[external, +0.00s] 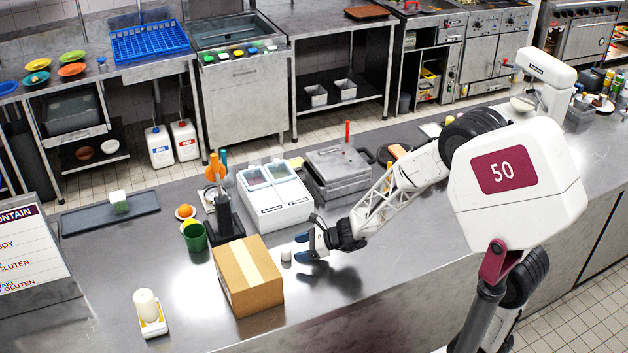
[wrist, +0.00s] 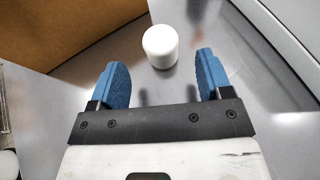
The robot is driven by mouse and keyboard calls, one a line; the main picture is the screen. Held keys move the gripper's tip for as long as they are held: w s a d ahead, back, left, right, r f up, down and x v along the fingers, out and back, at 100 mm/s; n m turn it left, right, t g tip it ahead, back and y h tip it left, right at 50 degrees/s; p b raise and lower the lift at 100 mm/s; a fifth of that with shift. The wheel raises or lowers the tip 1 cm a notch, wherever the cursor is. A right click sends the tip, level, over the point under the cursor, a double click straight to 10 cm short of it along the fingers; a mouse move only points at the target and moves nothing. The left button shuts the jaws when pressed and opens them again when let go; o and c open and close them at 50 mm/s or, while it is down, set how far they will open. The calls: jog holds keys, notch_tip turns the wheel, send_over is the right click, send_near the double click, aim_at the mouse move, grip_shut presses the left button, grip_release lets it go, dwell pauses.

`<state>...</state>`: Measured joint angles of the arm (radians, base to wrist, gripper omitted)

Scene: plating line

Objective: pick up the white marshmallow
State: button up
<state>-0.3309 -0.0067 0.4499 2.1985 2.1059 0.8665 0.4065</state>
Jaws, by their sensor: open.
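The white marshmallow (external: 286,256) is a small upright cylinder on the steel counter, just right of the cardboard box. In the wrist view the marshmallow (wrist: 160,46) stands ahead of my gripper, beyond the fingertips and roughly between their lines. My gripper (external: 305,246) is open and empty, low over the counter to the right of the marshmallow. Its two blue fingers show in the wrist view (wrist: 160,72), spread apart, and they do not touch the marshmallow.
The cardboard box (external: 247,278) stands close left of the marshmallow. A white lidded container (external: 274,200) stands behind. A green cup (external: 195,237) and a utensil holder (external: 225,215) are to the left.

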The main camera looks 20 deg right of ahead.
aim_at(287, 251)
jog(key=shift+a, duration=0.1)
dwell(0.3)
jog(key=shift+x, duration=2.55)
jog(key=c, duration=0.7)
